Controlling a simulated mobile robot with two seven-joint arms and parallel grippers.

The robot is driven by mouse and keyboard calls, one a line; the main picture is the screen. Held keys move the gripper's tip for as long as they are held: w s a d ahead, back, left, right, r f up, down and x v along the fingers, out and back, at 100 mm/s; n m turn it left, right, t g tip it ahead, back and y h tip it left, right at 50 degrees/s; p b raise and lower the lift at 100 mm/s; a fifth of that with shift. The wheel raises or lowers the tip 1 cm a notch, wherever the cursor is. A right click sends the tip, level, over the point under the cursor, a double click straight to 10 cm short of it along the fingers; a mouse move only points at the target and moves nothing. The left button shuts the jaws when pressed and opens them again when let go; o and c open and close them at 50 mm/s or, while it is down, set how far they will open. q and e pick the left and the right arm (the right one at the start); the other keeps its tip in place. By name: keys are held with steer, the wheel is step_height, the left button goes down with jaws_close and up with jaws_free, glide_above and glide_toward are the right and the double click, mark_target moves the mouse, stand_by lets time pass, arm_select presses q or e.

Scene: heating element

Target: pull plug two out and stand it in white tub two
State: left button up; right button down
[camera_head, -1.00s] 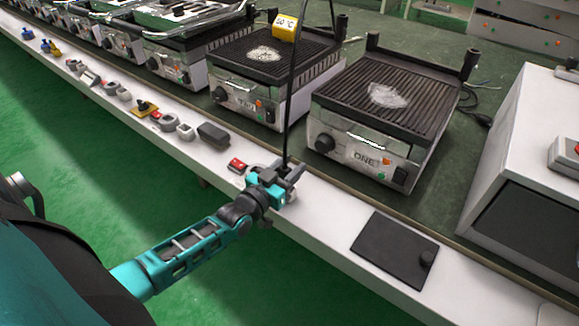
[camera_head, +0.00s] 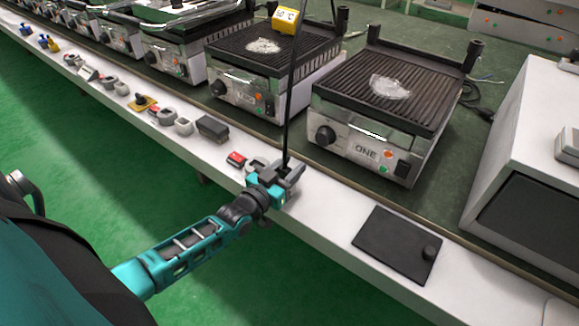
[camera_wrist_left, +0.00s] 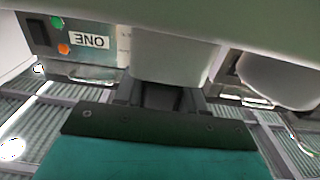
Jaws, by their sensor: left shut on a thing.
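My left gripper (camera_head: 289,176) is low over the bench's front edge and shut on a dark plug. The plug is mostly hidden by the fingers; a black cord (camera_head: 288,125) rises steeply from it. In the left wrist view, which is upside down, the left gripper (camera_wrist_left: 160,97) is right at a pale tub (camera_wrist_left: 178,62). I cannot tell whether the plug is inside it. A second pale tub (camera_wrist_left: 275,80) stands to its right there; a pale tub (camera_head: 256,163) shows partly behind the gripper in the head view. No tub number is readable. My right gripper is not in view.
Heater ONE (camera_head: 365,150) and another heater (camera_head: 240,92) stand behind the gripper. A black plate (camera_head: 395,245) lies right. A yellow temperature tag (camera_head: 287,20) is near the cord.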

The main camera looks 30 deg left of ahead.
arm_select(q)
steer(key=shift+f+b, duration=0.35)
steer(key=shift+f, duration=0.15)
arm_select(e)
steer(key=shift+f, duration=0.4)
arm_select(q)
steer(key=o, duration=1.1)
steer(key=shift+r, duration=0.1)
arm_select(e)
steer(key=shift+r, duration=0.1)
arm_select(q)
steer(key=shift+o, duration=0.2)
steer(key=s+a+p, duration=0.1)
steer(key=s+p, duration=0.2)
steer(key=s, duration=1)
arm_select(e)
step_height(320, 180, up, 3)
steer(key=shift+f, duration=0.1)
arm_select(q)
steer(key=shift+w, duration=0.1)
